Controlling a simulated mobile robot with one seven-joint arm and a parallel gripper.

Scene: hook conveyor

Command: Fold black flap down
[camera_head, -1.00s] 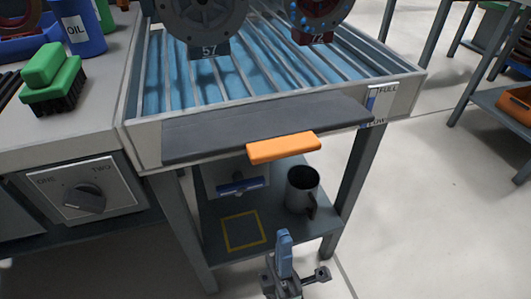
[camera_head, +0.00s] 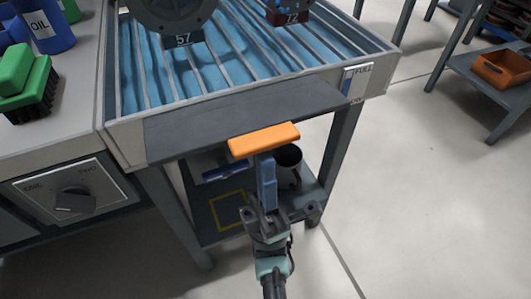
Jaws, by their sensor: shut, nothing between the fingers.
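The black flap (camera_head: 190,130) runs along the front edge of the blue-floored tray table and juts out toward me, roughly level. An orange handle (camera_head: 264,139) is fixed at the middle of its outer edge. My gripper (camera_head: 265,160) is shut and empty, with its blue fingers pointing up. Its tips are just below the orange handle in the picture; I cannot tell whether they touch it. The flap's underside is hidden.
Hanging parts tagged 57 (camera_head: 183,40) and 72 (camera_head: 292,17) are above the tray (camera_head: 110,110). A mug (camera_head: 289,168) stands on the shelf below, partly behind my gripper. A dial panel (camera_head: 72,194) is at left. Floor is open at right.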

